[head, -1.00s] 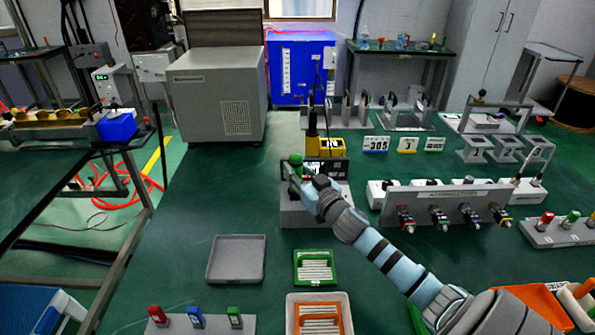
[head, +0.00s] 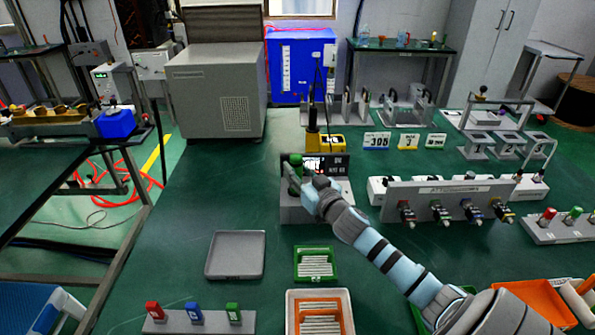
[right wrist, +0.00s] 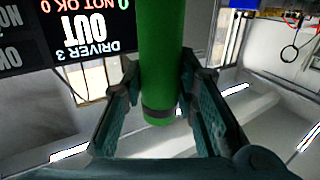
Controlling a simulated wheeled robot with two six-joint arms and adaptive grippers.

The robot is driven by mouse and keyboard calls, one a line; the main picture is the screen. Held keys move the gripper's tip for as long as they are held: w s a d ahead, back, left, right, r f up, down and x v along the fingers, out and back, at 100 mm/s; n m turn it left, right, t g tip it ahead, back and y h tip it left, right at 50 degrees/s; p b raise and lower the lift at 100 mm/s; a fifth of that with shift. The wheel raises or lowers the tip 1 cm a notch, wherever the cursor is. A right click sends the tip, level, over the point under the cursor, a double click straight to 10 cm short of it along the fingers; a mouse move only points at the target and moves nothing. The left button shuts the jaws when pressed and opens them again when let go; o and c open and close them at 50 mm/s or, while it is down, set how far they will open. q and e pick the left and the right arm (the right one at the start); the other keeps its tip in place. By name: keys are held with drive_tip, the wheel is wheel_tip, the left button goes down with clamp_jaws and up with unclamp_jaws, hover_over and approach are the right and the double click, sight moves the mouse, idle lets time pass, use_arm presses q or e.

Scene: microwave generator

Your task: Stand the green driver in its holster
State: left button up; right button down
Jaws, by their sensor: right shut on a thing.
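The green driver (head: 294,168) stands about upright at the left of a grey stand with a dark display (head: 335,165). My right gripper (head: 304,186) is shut on it. In the right wrist view the green driver (right wrist: 160,65) is between the two fingers (right wrist: 160,98), with a dark band near its lower end in the picture. The display (right wrist: 85,30) reads "DRIVER 3 OUT", upside down there. I cannot tell which opening is the holster, or whether the driver's tip touches the stand; the gripper hides part of it. My left gripper is not in view.
A grey rack (head: 447,192) with several coloured connectors stands to the right. A yellow box (head: 332,144) is behind the display. A grey tray (head: 236,277), a green tray (head: 298,277) and a stand with red, blue and green pieces (head: 165,325) are in front. The table left of the stand is clear.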

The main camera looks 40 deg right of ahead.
drive_tip(key=shift+f, duration=0.1)
idle(0.6)
drive_tip(key=c, duration=1.2)
unclamp_jaws()
drive_tip(key=shift+s+f, duration=0.1)
drive_tip(key=s+a, duration=0.2)
drive_tip(key=s, duration=0.9)
drive_tip(key=shift+s+r, duration=0.2)
drive_tip(key=shift+s, duration=0.15)
drive_tip(key=shift+r, duration=0.1)
